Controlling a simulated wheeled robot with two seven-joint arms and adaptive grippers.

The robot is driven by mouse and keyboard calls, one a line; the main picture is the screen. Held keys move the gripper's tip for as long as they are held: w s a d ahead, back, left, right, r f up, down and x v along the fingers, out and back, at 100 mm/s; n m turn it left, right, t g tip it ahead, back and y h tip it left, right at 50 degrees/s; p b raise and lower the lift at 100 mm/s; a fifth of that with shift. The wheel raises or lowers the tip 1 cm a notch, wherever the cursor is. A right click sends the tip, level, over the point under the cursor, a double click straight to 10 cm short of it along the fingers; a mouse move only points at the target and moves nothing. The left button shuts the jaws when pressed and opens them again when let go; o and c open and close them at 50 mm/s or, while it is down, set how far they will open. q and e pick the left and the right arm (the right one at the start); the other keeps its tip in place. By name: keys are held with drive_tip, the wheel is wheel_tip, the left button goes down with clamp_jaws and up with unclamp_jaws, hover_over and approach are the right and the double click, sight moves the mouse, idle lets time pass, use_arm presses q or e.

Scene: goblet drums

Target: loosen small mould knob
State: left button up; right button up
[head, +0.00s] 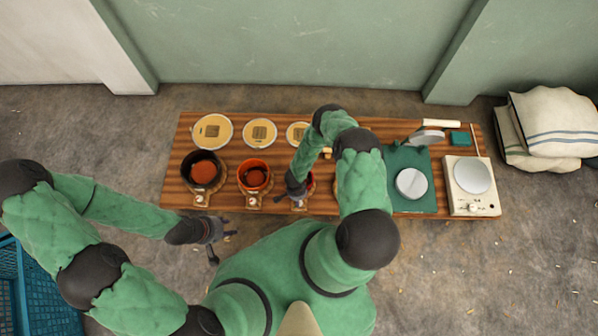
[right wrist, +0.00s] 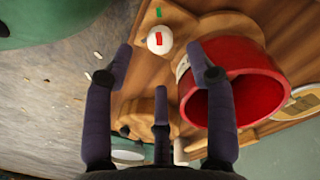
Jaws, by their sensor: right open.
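The small mould (right wrist: 236,85) is a red cup in a wooden holder; my right arm partly covers it in the head view (head: 311,183). Its knob (right wrist: 154,46) is a round white dial with a red mark, at the holder's edge. A green mark lies on the wood just beyond the knob. My right gripper (right wrist: 160,62) is open, its fingers spread either side of the knob's line, nothing between them; contact cannot be told. In the head view it is over the small mould's front. My left gripper (head: 222,238) looks open and empty, off the table's front edge.
A black mould (head: 203,170) and an orange mould (head: 254,177) stand left on the wooden table (head: 174,185), with round yellow-topped discs behind. A green mat (head: 425,206) with a grey disc and a cream scale (head: 460,207) are right. A blue crate (head: 50,308) is lower left.

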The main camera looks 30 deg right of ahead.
wheel_tip(320, 180, down, 6)
drive_tip(key=shift+s+d+r+b, duration=0.1)
drive_tip(key=shift+s+b, duration=0.05)
drive_tip(key=shift+b, duration=0.9)
clamp_jaws()
